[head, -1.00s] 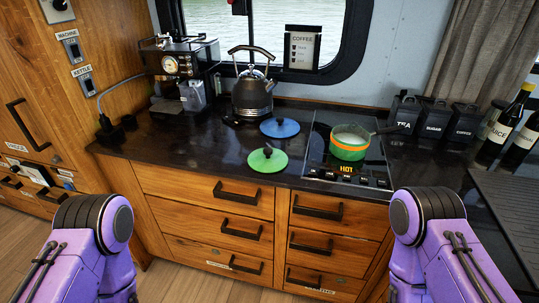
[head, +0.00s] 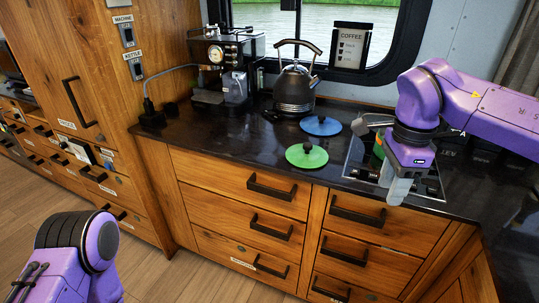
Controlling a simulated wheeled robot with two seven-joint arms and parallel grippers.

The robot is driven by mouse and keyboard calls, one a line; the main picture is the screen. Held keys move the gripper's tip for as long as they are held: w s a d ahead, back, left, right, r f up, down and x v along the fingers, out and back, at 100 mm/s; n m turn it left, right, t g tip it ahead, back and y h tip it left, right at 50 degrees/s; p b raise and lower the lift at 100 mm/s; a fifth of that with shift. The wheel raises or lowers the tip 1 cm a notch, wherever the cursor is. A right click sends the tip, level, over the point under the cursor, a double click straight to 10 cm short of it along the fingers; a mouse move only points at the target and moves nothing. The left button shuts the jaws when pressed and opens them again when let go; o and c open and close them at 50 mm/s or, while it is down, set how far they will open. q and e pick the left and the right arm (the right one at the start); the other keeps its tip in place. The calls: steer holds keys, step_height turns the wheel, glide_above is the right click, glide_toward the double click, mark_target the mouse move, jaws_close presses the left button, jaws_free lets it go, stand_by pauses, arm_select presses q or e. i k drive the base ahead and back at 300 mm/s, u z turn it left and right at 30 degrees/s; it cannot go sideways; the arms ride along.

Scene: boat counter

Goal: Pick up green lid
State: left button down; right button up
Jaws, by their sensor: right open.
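The green lid (head: 298,158) lies flat on the dark counter, near its front edge, with a dark knob on top. A blue lid (head: 322,126) lies just behind it, apart from it. My right gripper (head: 395,188) is open and empty, pointing down to the right of the green lid, over the hob area. It is clear of the lid. My left gripper is out of view; only part of the left arm shows at the lower left.
A pot (head: 379,147) on the hob (head: 358,172) is mostly hidden behind my right gripper. A kettle (head: 295,90) and a coffee machine (head: 229,70) stand at the back. The counter left of the green lid is clear.

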mark_target(307, 156)
steer(key=u, duration=0.8)
steer(key=i, duration=1.55)
steer(key=z, duration=1.3)
